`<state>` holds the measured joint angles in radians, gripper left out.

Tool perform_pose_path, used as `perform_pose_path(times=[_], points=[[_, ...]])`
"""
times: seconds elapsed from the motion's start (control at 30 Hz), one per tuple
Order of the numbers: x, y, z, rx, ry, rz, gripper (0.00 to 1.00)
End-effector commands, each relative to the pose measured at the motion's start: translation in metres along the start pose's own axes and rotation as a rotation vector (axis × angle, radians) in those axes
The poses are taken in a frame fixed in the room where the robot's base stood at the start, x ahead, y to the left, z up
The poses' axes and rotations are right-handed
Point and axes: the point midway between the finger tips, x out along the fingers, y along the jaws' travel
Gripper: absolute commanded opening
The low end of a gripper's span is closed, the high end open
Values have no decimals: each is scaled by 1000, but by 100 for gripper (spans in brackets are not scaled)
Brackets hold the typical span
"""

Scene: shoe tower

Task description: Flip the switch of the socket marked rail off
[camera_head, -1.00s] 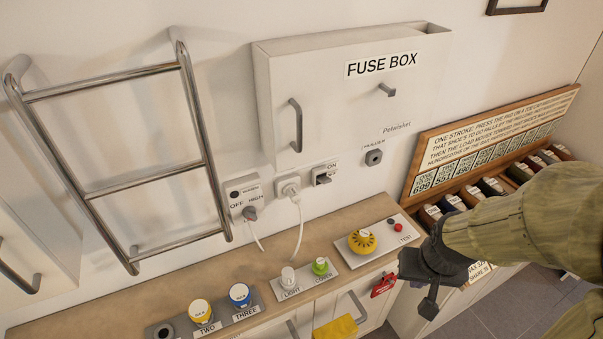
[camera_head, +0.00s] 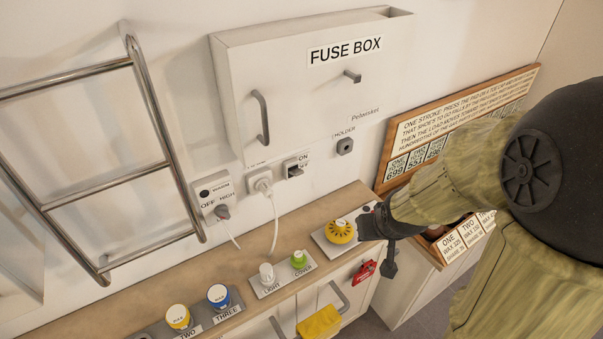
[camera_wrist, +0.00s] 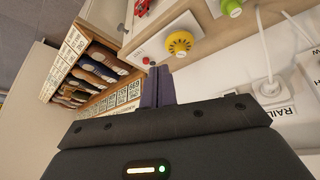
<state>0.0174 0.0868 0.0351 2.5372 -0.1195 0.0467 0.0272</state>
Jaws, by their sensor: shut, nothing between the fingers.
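A white socket (camera_head: 262,184) with a white plug in it is on the wall below the fuse box. In the wrist view a plug and cord (camera_wrist: 268,88) sit beside a label reading RAIL (camera_wrist: 284,113), partly cut off by my gripper body. To the right of the socket in the head view is a small dark switch (camera_head: 295,171) with ON and OFF lettering; its exact position is too small to tell. My gripper (camera_head: 390,263) is shut and empty, in front of the counter's right end, apart from the socket and switch. Its fingers show in the wrist view (camera_wrist: 157,86).
A fuse box (camera_head: 310,90) juts out above the sockets. A holder (camera_head: 345,146) is to their right, an OFF/HIGH switch box (camera_head: 214,198) to their left. The counter (camera_head: 190,275) below carries a yellow knob (camera_head: 340,231), a green knob and several others. A metal ladder stands left.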

Motion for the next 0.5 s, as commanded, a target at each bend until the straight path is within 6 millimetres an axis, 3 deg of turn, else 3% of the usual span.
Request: perform_pose_path(times=[0.03,0.2,0.5], points=[[14,-3,-11,-28,60,-7,0],[39,-20,-61,-127,305,-63,0],[52,-75,-125,-239,736,-271,0]])
